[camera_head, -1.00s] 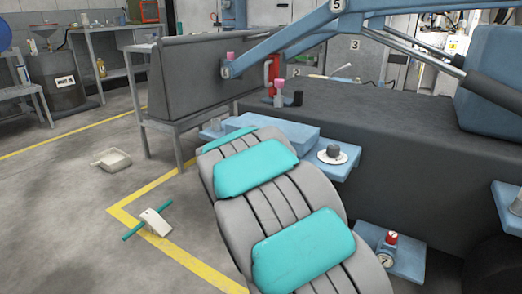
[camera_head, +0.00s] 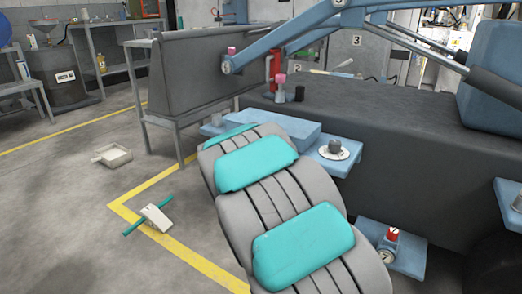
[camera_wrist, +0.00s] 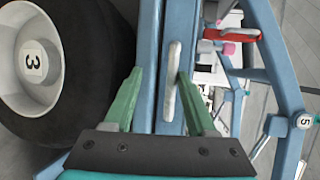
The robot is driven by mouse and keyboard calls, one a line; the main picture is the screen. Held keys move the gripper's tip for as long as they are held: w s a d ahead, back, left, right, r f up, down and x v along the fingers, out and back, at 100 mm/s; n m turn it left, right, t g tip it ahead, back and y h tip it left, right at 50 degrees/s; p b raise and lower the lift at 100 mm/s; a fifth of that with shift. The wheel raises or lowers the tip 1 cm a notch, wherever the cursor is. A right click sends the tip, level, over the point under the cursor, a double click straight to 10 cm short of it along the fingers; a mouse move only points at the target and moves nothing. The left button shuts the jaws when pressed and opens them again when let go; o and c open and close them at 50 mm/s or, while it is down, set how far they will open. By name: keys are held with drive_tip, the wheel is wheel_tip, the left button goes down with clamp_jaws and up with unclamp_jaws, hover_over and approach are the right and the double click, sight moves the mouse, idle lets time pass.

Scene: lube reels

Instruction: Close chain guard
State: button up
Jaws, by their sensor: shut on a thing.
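In the wrist view, my gripper (camera_wrist: 158,85) has two green fingers pointing up the picture. A pale, elongated handle (camera_wrist: 172,82) stands between them on a long blue panel (camera_wrist: 173,30), and my gripper is shut on it. The handle appears close to the right finger; the exact contact is hard to make out. The blue panel may be the chain guard, but I cannot tell for certain. In the head view, my grey and teal arm reaches over the floor, and my gripper and the handle do not show.
A black tyre with a pale hub marked 3 (camera_wrist: 35,65) is close at left in the wrist view. Blue frame bars and a red part (camera_wrist: 232,34) are at right. In the head view, a dark machine body (camera_head: 385,145) stands beside my arm; open floor lies left.

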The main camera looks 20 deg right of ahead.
idle(0.4)
drive_tip(key=v, duration=0.7)
drive_tip(key=shift+s+p, duration=0.35)
drive_tip(key=shift+p, duration=0.1)
drive_tip(key=shift+a, duration=0.15)
